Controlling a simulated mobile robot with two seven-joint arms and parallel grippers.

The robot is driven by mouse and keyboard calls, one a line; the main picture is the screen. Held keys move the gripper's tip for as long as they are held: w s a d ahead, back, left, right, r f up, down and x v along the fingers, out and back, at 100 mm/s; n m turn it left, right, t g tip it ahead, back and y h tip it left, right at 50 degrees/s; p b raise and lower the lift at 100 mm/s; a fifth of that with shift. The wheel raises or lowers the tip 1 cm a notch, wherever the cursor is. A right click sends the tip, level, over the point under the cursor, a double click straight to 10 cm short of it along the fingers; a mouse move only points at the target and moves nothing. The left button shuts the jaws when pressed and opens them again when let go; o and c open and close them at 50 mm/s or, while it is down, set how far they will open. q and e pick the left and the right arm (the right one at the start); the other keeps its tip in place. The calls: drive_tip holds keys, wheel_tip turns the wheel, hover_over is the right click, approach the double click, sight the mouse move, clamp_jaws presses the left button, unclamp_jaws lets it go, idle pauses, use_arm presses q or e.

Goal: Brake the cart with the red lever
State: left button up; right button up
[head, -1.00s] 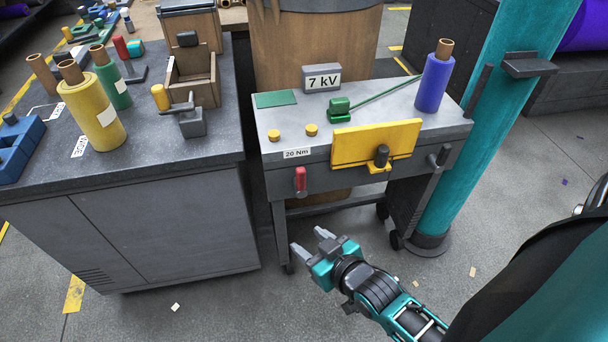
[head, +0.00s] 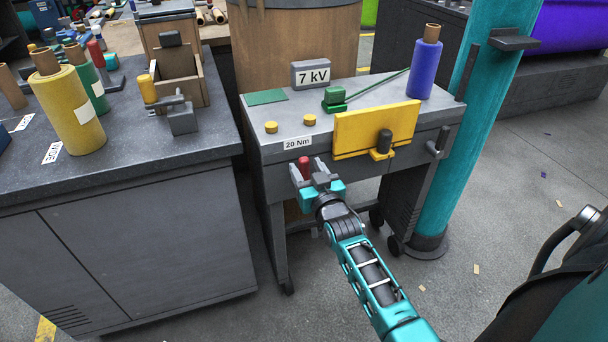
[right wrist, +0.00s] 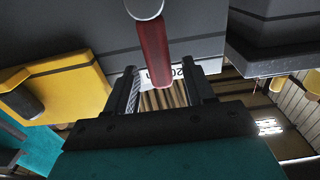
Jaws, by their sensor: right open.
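The grey cart (head: 290,112) stands in the middle of the head view. Its red lever (head: 304,165) sits on the front face below the "20 Nm" label (head: 297,142). My right gripper (head: 308,173) is open at the lever, with its fingers to either side of it in the head view. In the right wrist view the red lever (right wrist: 154,52) points down between the two open fingers (right wrist: 167,85); I see no finger clearly touching it. Its lower end partly covers the label. My left gripper is not in view.
A yellow plate (head: 352,130) with a dark knob is on the cart front, right of the lever. A blue roll (head: 425,68) stands on the cart top. A dark workbench (head: 130,150) with felt rolls is at left. A teal column (head: 460,150) stands right of the cart.

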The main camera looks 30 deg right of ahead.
drive_tip(key=shift+b+x, duration=0.45)
drive_tip(key=shift+x, duration=0.7)
drive_tip(key=shift+c, duration=0.3)
drive_tip(key=shift+a, duration=0.1)
clamp_jaws()
